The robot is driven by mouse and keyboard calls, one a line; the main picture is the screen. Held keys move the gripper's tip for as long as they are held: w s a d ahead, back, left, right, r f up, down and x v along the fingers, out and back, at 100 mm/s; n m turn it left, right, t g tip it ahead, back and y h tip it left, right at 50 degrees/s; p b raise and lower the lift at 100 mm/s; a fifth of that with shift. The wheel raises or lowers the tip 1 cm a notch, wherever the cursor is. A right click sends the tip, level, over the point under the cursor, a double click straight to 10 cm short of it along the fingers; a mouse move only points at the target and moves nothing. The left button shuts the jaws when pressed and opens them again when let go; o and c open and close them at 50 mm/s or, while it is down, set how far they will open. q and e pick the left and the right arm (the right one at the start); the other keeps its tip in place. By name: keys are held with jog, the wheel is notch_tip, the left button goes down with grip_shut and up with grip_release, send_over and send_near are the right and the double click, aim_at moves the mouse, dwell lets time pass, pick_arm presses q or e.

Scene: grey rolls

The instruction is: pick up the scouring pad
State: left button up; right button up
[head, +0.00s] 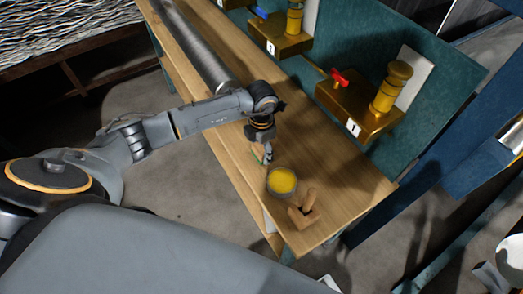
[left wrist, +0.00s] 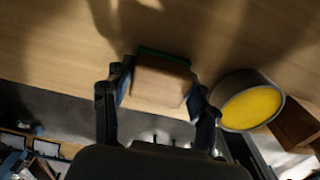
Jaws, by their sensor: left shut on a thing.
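The scouring pad (left wrist: 160,82) is a tan block with a green layer along its far edge in the left wrist view. It sits between the two fingers of my left gripper (left wrist: 159,100), which is shut on it. In the head view, my left gripper (head: 266,156) points down at the wooden bench, and only a small green and tan bit of the pad (head: 258,153) shows beside the fingers. I cannot tell whether the pad touches the bench top or hangs just above it.
A round grey tin with yellow inside (head: 282,182) stands close to the gripper on the bench (head: 345,180). A brown wooden piece (head: 304,209) lies beyond it near the bench end. Brass fittings (head: 361,104) line the back, and a grey pipe (head: 198,50) lies along the bench.

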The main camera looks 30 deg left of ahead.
pick_arm(q)
jog(key=shift+w+r, duration=0.1)
jog(key=shift+r, duration=0.7)
jog(key=s+d+r+b, duration=0.4)
jog(key=s+d+r, duration=0.1)
jog(key=s+r, duration=0.6)
jog(key=shift+s+r, duration=0.2)
jog(key=shift+s, duration=0.9)
